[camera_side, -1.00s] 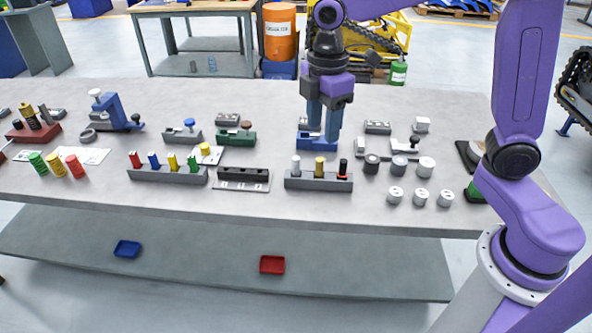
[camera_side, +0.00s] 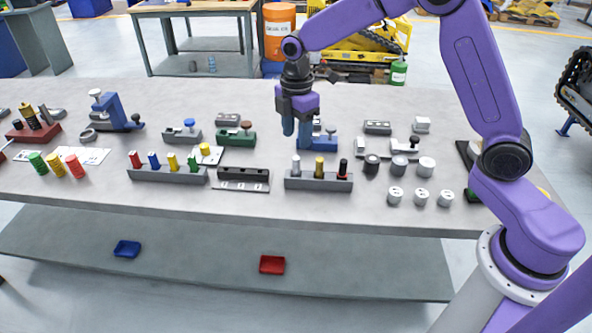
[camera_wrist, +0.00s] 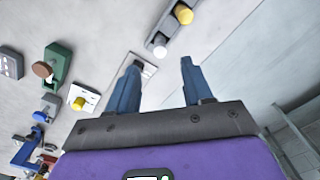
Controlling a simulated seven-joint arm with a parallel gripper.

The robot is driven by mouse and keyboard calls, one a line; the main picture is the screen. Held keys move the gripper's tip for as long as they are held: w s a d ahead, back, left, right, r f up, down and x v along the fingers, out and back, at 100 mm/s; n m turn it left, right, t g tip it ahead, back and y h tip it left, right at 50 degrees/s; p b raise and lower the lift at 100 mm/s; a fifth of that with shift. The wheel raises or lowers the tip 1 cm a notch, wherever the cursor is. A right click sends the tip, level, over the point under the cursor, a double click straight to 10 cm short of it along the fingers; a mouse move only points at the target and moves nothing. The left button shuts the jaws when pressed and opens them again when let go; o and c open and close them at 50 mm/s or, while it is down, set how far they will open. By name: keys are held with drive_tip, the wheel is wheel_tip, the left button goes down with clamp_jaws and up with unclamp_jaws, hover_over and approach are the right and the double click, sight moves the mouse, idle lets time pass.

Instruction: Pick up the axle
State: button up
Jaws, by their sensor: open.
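No part is labelled as the axle, and I cannot tell for sure which one it is. A grey rack (camera_side: 300,183) near the table's front holds upright cylinders: a silver one (camera_side: 296,165), a yellow one (camera_side: 320,167) and a black one (camera_side: 343,168). In the wrist view the silver cylinder (camera_wrist: 159,48) and the yellow one (camera_wrist: 183,14) show beyond the fingertips. My gripper (camera_side: 297,132) is open and empty, above the table behind the rack and beside the blue fixture (camera_side: 330,142). Its two fingers (camera_wrist: 160,64) stand apart in the wrist view.
Left of the rack stand a dark slotted block (camera_side: 243,174) and a rack of coloured pegs (camera_side: 165,176). A green clamp (camera_side: 236,138) stands behind them. Dark and white cylinders (camera_side: 426,166) stand to the right. Bare table shows at the back.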

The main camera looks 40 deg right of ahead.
sight(296, 158)
wheel_tip(296, 158, down, 9)
drive_tip(key=shift+a+r, duration=0.1)
clamp_jaws()
idle(0.5)
